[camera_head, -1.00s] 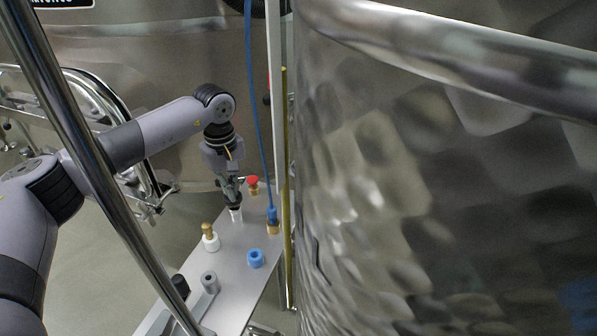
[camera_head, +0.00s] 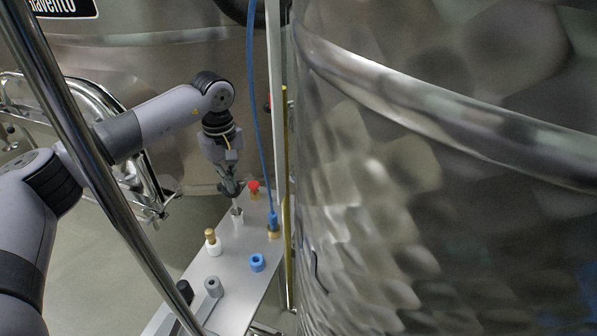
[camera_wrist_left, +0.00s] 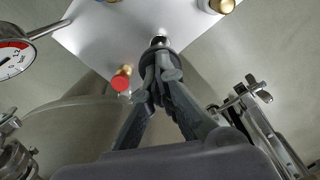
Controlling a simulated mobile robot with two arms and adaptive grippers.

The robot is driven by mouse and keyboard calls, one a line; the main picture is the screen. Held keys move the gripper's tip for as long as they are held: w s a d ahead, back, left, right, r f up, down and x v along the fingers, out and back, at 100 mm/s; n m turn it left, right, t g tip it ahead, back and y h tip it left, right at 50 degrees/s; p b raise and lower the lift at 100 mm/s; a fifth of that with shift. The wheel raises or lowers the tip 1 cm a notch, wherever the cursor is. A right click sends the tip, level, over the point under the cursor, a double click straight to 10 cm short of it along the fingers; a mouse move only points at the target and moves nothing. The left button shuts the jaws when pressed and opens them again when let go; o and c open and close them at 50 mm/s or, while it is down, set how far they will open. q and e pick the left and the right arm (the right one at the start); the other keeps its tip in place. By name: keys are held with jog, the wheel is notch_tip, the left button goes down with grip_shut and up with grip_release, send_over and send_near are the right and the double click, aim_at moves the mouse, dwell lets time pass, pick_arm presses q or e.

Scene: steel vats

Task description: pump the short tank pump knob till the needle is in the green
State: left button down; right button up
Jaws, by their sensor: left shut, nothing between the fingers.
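The black pump knob (camera_wrist_left: 162,62) shows partly at my left fingertips in the left wrist view; the fingers hide some of it. My left gripper (camera_wrist_left: 161,78) is shut, its fingertips at the knob; I cannot tell how they touch it. In the head view my left gripper (camera_head: 231,190) is above the white pump base (camera_head: 239,222), with a thin rod between them. A pressure gauge (camera_wrist_left: 14,52) is cut by the left edge of the wrist view. It shows a white face and a red arc; no green shows and I cannot read the needle. My right gripper is out of view.
The steel plate (camera_head: 232,292) carries a red knob (camera_head: 254,187), a brass-topped white fitting (camera_head: 211,243), a blue cap (camera_head: 257,262) and a blue hose (camera_head: 257,120). A large steel vat (camera_head: 430,200) fills the right side. A slanted metal tube crosses the left.

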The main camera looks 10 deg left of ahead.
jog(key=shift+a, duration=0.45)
pick_arm(q)
jog(key=shift+f, duration=0.15)
